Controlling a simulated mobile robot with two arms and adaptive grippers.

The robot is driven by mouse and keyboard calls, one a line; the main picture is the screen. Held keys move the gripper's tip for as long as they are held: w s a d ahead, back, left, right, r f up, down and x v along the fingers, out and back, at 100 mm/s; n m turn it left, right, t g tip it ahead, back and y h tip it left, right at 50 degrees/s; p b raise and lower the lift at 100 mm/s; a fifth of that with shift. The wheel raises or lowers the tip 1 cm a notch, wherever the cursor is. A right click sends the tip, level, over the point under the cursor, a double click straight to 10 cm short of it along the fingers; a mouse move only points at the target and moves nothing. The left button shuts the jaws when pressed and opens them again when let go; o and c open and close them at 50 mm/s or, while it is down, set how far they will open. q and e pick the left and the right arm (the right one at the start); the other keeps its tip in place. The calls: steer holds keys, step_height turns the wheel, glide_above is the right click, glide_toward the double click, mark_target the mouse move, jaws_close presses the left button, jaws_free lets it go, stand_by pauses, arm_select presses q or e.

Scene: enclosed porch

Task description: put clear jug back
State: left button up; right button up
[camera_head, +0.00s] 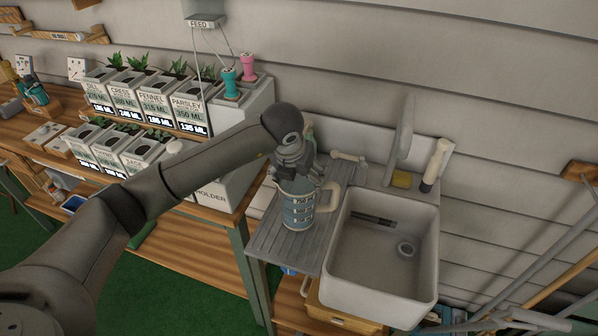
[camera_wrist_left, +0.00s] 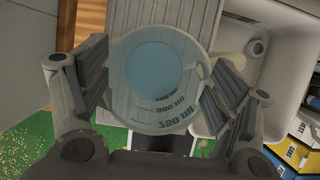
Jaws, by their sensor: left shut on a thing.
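The clear jug (camera_head: 297,207) has measuring marks and a pale handle on its right side. It stands upright on, or just above, the grey ribbed drainboard (camera_head: 270,240) left of the sink; I cannot tell if it touches. My left gripper (camera_head: 293,172) comes down from above and is shut on the jug near its rim. In the left wrist view the jug (camera_wrist_left: 158,80) sits between the two fingers of the left gripper (camera_wrist_left: 158,90), seen from above, with a bluish round base and ml marks on its wall. My right gripper is not in view.
Labelled herb pots (camera_head: 187,108) fill the wooden bench at left. Poles (camera_head: 540,270) lean at lower right.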

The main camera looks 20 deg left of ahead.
arm_select(q)
steer(key=shift+f, duration=0.1)
steer(key=shift+f, duration=0.2)
steer(key=o, duration=1.9)
steer(key=shift+r, duration=0.1)
steer(key=b+v, duration=0.2)
steer(key=v, duration=1)
steer(key=shift+s+b, duration=0.1)
steer(key=shift+b, duration=0.3)
steer(key=shift+d, duration=0.1)
